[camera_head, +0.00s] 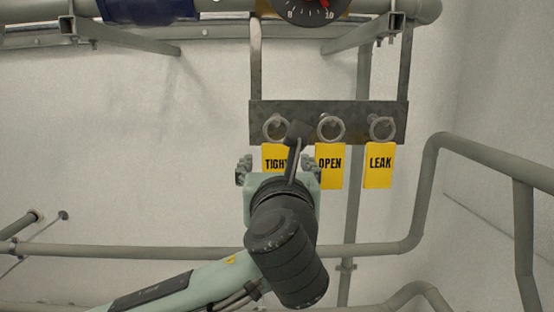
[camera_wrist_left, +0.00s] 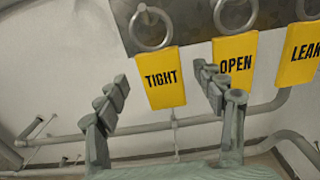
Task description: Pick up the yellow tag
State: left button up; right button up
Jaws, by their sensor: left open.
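Three yellow tags hang by metal rings from a dark metal bar (camera_head: 330,108) on the wall: the TIGHT tag (camera_head: 272,158), the OPEN tag (camera_head: 330,166) and the LEAK tag (camera_head: 379,165). My left gripper (camera_head: 279,168) is in front of the TIGHT tag and partly hides it. In the left wrist view the gripper (camera_wrist_left: 165,100) is open, its fingers on either side of the TIGHT tag (camera_wrist_left: 161,78). The right finger overlaps the edge of the OPEN tag (camera_wrist_left: 236,60). I cannot tell whether the fingers touch a tag. My right gripper is not in view.
A gauge (camera_head: 303,8) with a red needle sits above the bar. Grey pipes (camera_head: 420,200) run below and to the right of the tags. A pipe with a blue section (camera_head: 148,10) crosses the top. The wall left of the tags is clear.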

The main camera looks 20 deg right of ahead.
aim_at(277, 158)
pick_arm(q)
jog(key=shift+x, duration=1.55)
jog(key=shift+r, duration=0.1)
pick_arm(e)
jog(key=shift+s+d+f, duration=0.25)
jog(key=shift+s+f, duration=0.35)
jog(key=shift+f, duration=0.25)
pick_arm(q)
jog(key=shift+c, duration=0.5)
jog(key=c, duration=1.1)
